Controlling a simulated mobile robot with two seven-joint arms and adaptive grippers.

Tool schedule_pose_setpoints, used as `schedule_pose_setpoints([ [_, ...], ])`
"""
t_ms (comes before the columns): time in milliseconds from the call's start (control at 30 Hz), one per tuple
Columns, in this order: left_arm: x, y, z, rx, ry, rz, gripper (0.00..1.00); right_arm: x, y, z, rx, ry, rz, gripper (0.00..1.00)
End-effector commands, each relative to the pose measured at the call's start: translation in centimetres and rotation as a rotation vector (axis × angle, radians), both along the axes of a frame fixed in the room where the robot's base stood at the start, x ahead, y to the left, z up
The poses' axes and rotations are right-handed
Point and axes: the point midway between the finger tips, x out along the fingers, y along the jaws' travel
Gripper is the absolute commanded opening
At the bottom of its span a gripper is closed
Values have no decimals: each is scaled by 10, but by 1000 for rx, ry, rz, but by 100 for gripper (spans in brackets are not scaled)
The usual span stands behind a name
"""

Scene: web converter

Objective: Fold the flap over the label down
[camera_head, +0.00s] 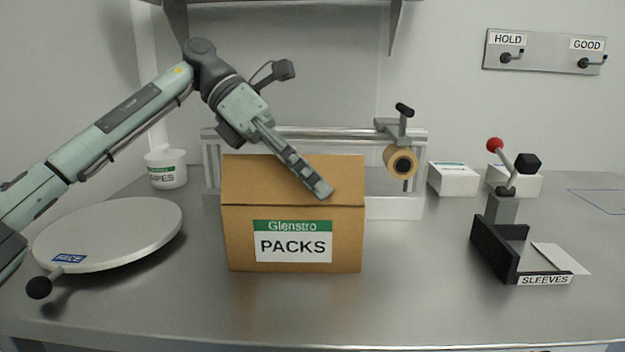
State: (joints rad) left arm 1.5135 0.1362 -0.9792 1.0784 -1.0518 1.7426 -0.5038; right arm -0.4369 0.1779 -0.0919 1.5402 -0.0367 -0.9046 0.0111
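A brown cardboard box (231,240) stands mid-table with a green and white label (293,241) reading "Glenstro PACKS" on its front. Above the label, a brown flap (250,180) stands up from the box's front top edge, a thin seam between them. It hides the box's opening. My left gripper (318,188) reaches down from the upper left, its fingers together and looking shut. Its tips overlap the right half of the flap in the picture; I cannot tell whether they touch it. My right gripper is not in view.
A round white plate (110,232) with a black knob is at left, near a white tub (166,168). Behind the box stands a metal frame (212,160) with a tape roll (400,161). A black sleeve holder (492,250) is at right. The front table is clear.

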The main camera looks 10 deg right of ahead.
Motion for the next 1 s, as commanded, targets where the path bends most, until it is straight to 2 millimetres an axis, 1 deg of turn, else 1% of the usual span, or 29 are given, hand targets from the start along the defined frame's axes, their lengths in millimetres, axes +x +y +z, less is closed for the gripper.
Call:
schedule_pose_setpoints([
  [33,0,0,0,0,0,0,21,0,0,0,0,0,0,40],
  [67,0,0,0,0,0,0,24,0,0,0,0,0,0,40],
  [333,0,0,0,0,-1,1,24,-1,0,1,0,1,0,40],
  [467,4,5,5,-1,-2,2,24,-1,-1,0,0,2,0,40],
  [567,11,14,15,0,-1,5,24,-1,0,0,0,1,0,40],
  [900,45,57,62,-1,-1,3,24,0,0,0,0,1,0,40],
  [1000,51,65,70,0,-1,2,24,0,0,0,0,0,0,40],
])
